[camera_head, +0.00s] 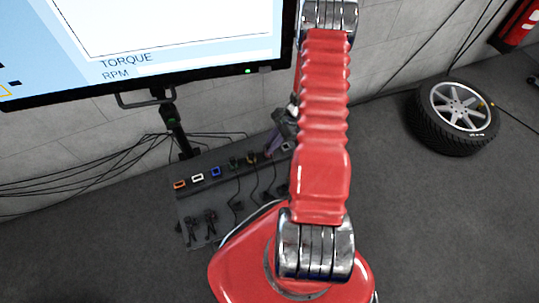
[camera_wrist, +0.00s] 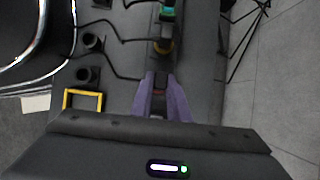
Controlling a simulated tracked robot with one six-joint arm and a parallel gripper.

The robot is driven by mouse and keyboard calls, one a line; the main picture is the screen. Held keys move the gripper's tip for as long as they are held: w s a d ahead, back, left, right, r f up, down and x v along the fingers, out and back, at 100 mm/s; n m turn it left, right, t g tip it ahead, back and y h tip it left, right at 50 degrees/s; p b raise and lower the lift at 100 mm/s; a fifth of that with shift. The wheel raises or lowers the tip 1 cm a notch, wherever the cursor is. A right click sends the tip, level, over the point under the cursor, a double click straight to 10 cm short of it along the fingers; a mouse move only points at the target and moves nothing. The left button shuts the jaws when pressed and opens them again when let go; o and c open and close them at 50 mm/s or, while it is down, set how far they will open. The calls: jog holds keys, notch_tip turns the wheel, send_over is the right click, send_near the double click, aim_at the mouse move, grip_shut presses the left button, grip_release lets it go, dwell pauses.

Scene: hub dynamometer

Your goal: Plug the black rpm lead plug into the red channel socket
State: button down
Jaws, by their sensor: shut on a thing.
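My gripper (camera_wrist: 166,80) is shut, its two purple fingers closed around a small dark plug (camera_wrist: 158,103), which I take as the black rpm lead plug. The fingers hide most of it, and a thin black lead runs in from the left. In the head view my gripper (camera_head: 270,147) is low over the right part of the socket row. The yellow socket (camera_wrist: 163,47) and green socket (camera_wrist: 168,13) are just beyond the fingertips.
The dark socket panel (camera_head: 190,213) lies on the floor, with orange (camera_head: 180,184), white (camera_head: 198,177) and blue (camera_head: 215,171) sockets at left. Black plugs (camera_wrist: 93,42) and a yellow frame (camera_wrist: 83,100) lie beside the fingers. A monitor (camera_head: 150,50) and a wheel (camera_head: 452,115) stand nearby.

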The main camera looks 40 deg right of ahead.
jog(key=c, duration=1.6)
grip_release()
jog(key=shift+d+r, duration=0.25)
jog(key=shift+r, duration=0.15)
jog(key=s+d+r, duration=0.1)
jog(key=d, duration=0.3)
jog(key=s+d+r, duration=0.1)
jog(key=d, duration=0.4)
jog(key=s+d+r, duration=0.1)
jog(key=s+d, duration=0.1)
jog(key=d, duration=0.2)
jog(key=shift+d+r, duration=0.15)
jog(key=shift+r, duration=0.05)
jog(key=shift+s, duration=0.15)
